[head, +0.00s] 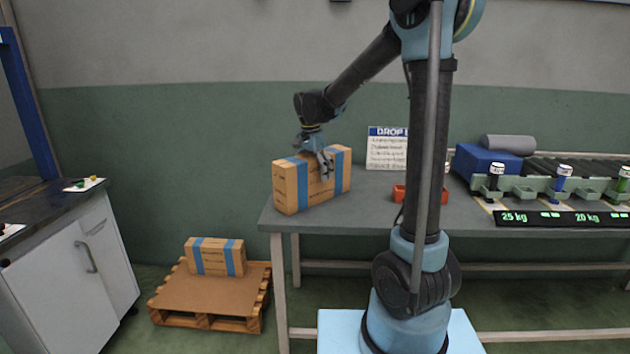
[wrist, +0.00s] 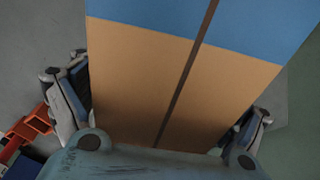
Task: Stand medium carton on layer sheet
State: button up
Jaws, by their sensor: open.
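A brown carton with blue bands (head: 290,193) stands on the grey table near its left end. My gripper (head: 326,162) is over its top, the jaws open. In the wrist view the carton's face (wrist: 140,75), with a dark seam and a blue band, fills the middle, and my gripper's fingers (wrist: 158,112) lie on either side of it; I cannot tell whether they touch it. The layer sheet (head: 205,291) is a flat brown sheet on the wooden pallet. A smaller-looking blue-banded carton (head: 216,258) stands at the sheet's back edge. No label tells me which carton is the medium one.
The pallet (head: 207,322) sits on the floor between the table (head: 370,212) and a white cabinet (head: 75,270). The sheet's front part is bare. A red tray (head: 399,194), a sign (head: 386,148), a blue block (head: 485,163) and scale displays (head: 560,218) are on the table to the right.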

jog(key=shift+f, duration=0.1)
jog(key=c, duration=1.6)
